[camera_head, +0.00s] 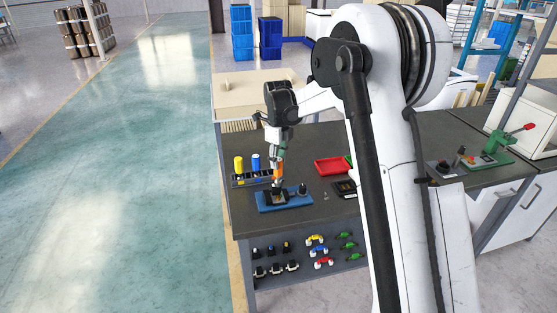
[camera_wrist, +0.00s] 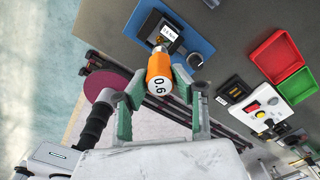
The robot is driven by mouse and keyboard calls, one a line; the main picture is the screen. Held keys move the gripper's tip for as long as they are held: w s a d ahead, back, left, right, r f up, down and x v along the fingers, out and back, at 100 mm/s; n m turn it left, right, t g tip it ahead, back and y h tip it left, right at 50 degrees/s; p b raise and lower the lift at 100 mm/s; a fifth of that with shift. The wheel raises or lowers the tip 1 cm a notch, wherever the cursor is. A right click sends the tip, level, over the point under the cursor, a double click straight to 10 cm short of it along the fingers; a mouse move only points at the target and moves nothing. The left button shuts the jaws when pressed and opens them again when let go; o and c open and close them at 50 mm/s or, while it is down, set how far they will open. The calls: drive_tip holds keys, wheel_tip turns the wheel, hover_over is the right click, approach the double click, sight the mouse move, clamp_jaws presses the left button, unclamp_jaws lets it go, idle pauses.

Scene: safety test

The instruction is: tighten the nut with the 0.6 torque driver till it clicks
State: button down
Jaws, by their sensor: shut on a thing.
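The orange torque driver (camera_wrist: 159,78) carries the mark 0.6 in the wrist view. My gripper (camera_wrist: 157,90) is shut on it, with a finger on each side. The driver also shows in the head view (camera_head: 278,170), held roughly upright below my gripper (camera_head: 279,155). Its metal tip points at a dark fixture (camera_wrist: 163,28) on a blue plate (camera_wrist: 197,42). The blue plate (camera_head: 263,205) lies on the workbench. The nut cannot be made out; the driver's tip and the fixture cover that spot. I cannot tell whether the tip touches it.
A rack (camera_head: 245,182) with a yellow driver (camera_head: 239,164) and a blue driver (camera_head: 256,163) stands just behind the blue plate. A red tray (camera_head: 331,166) lies to the right, with a green tray (camera_wrist: 299,87) beside it. A green lever device (camera_head: 505,142) stands far right.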

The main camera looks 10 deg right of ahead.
sight(278, 175)
drive_tip(key=shift+f+b, duration=0.9)
drive_tip(key=shift+f, duration=0.95)
drive_tip(key=shift+f+b, duration=0.4)
drive_tip(key=shift+f, duration=0.1)
drive_tip(key=shift+f+b, duration=1.05)
drive_tip(key=shift+b, duration=0.1)
idle(0.7)
drive_tip(key=shift+m, duration=0.3)
drive_tip(key=shift+m+b, duration=0.75)
drive_tip(key=shift+m, duration=1.05)
drive_tip(key=shift+r, duration=0.15)
drive_tip(key=shift+r+p, duration=1.1)
drive_tip(key=shift+r, duration=1.3)
